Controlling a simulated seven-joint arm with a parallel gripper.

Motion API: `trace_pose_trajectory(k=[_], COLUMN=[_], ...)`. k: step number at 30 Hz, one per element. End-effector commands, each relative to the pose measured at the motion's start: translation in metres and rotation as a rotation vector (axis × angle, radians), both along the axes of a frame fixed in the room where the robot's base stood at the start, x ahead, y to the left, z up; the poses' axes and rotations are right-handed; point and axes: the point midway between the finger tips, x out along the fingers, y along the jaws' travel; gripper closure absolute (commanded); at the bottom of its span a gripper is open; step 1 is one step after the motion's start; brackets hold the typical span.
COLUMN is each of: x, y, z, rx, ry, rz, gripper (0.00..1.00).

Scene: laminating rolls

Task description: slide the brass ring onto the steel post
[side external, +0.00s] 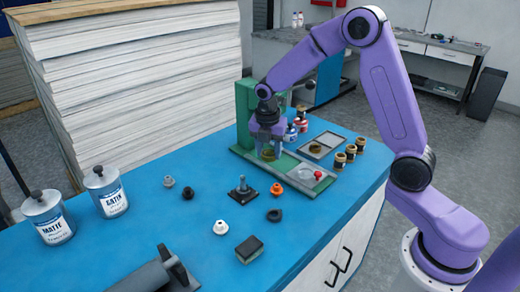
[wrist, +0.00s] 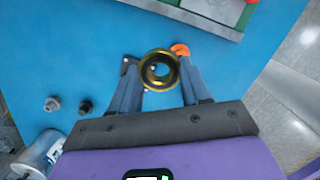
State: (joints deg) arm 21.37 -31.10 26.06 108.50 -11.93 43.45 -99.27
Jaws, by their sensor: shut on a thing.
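My gripper (side external: 268,143) is shut on the brass ring (wrist: 147,70) and points down, holding it in the air above the blue table. The ring also shows between the fingers in the side view (side external: 268,154). The steel post (side external: 242,184) stands upright on a dark square base, lower and to the left of the ring in the side view. In the wrist view a dark base corner (wrist: 125,66) shows beside the left finger. A small bright spot shows through the ring; I cannot tell for certain whether it is the post's tip.
An orange part (side external: 276,189), a black part (side external: 274,215) and a white part (side external: 220,227) surround the post. A green fixture (side external: 244,115) stands behind with trays beside it. Two cans, a roller (side external: 155,277) and a dark block (side external: 249,249) are nearer the camera.

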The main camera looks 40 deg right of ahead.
Motion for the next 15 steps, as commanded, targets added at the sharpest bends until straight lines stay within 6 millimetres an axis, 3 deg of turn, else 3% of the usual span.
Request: trace_pose_trajectory(k=[7,15], x=[-0.016,0.013], y=[0.003,0.044], z=[0.009,0.015], rx=[0.000,0.000], ry=[-0.002,-0.003], rz=[0.001,0.004], gripper=[0.88,0.88])
